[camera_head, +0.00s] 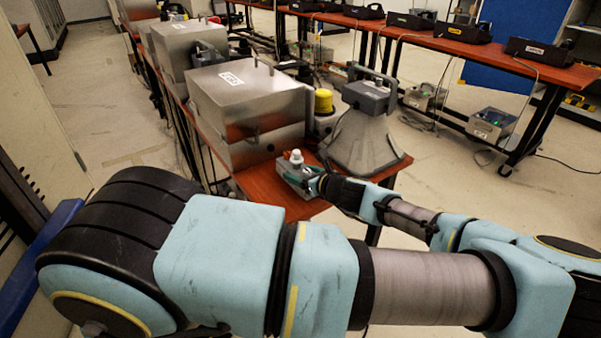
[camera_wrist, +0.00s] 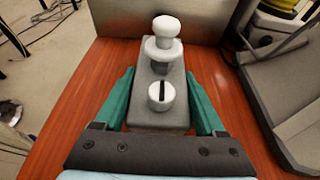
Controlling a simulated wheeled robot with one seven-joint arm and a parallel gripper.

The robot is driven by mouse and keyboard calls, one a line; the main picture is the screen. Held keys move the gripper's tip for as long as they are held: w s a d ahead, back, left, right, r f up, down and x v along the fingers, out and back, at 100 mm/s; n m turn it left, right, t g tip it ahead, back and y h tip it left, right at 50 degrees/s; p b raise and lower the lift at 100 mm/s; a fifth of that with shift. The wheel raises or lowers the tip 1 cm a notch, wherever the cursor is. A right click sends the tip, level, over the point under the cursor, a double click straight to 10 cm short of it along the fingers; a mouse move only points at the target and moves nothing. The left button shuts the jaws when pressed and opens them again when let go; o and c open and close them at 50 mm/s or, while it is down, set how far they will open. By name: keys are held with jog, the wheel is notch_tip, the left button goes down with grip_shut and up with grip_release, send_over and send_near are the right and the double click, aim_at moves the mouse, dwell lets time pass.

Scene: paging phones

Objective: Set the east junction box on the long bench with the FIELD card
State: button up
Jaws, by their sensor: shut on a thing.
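My gripper (camera_head: 312,183) is at the near end of a red-brown bench (camera_head: 270,187). It is shut on a small grey box (camera_head: 290,171) with a white knob on top. In the wrist view, green fingers of my gripper (camera_wrist: 160,85) flank the grey box (camera_wrist: 177,118), which bears a white knob (camera_wrist: 165,28) and a slotted white disc (camera_wrist: 160,96). The box appears to be on or just above the bench top; I cannot tell which. A large metal case (camera_head: 235,105) behind it carries a white card (camera_head: 231,79) whose word I cannot read surely.
A grey flared housing (camera_head: 360,140) with a handled unit stands close right of my gripper. A yellow-topped object (camera_head: 323,100) is behind.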

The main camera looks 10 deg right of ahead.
jog(key=o, duration=1.5)
jog(key=shift+f, duration=0.1)
jog(key=shift+o, duration=0.2)
jog(key=b+v, duration=0.2)
jog(key=v, duration=1)
